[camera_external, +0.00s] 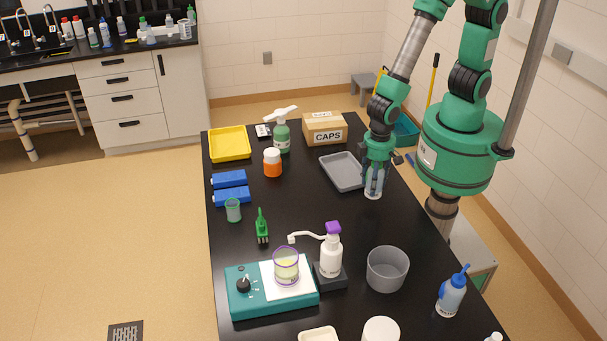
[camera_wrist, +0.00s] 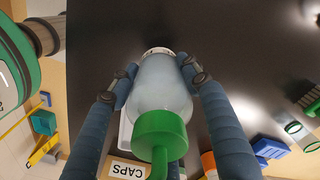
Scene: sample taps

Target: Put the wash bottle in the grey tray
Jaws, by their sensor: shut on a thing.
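My gripper (camera_external: 376,172) is shut on a wash bottle (camera_wrist: 162,85) with a clear pale body and a green cap and spout. In the wrist view my two fingers (camera_wrist: 160,80) press on both sides of its body. In the external view the bottle's lower part (camera_external: 373,191) shows below my gripper, roughly upright; I cannot tell whether it touches the table. The grey tray (camera_external: 337,172) lies empty just left of and behind the bottle, which is beside the tray. In the wrist view the tray is mostly hidden behind the bottle.
The CAPS box (camera_external: 325,129) stands behind the tray. An orange bottle (camera_external: 272,163) and a green pump bottle (camera_external: 282,137) stand to its left. A blue-capped bottle (camera_external: 452,294) and a grey tub (camera_external: 387,269) are at the front right. The black table (camera_external: 315,205) is clear left of the held bottle.

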